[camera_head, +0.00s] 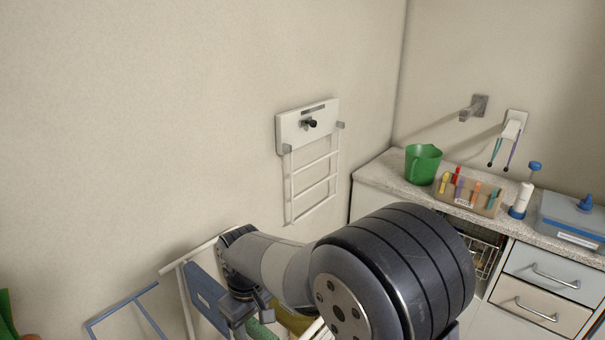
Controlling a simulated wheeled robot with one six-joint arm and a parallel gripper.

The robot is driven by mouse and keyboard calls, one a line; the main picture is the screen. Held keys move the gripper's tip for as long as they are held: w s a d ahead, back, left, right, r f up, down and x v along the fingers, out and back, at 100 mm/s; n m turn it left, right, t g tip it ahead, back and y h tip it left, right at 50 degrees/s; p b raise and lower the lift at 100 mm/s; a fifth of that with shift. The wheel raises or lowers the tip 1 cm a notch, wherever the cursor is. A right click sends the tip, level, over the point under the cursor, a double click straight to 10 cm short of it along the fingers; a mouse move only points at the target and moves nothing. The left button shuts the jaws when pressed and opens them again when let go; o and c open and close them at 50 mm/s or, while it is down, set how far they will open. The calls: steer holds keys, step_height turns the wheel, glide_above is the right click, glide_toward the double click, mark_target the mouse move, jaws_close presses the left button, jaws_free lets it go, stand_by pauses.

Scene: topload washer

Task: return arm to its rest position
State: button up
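My arm fills the lower middle of the head view, with a large dark round joint in front and a grey link reaching left to a second joint. From there a dark end part hangs down, and my gripper (251,309) seems to be at its low end near the bottom edge. Its fingers are small and partly hidden, so I cannot tell whether it is open or shut, or whether it holds anything. A green thing (261,329) shows just below it; I cannot tell if they touch.
A white rack frame (187,297) and a blue bar frame (123,304) stand close around the arm's end. A wall-mounted rack (306,127) hangs behind.

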step_height(320, 180, up, 10)
steer(key=p, duration=0.6)
steer(key=shift+r, duration=0.1)
steer(key=s+a, duration=0.4)
steer(key=s, duration=0.1)
steer(key=shift+a+f, duration=0.2)
steer(key=shift+f, duration=0.05)
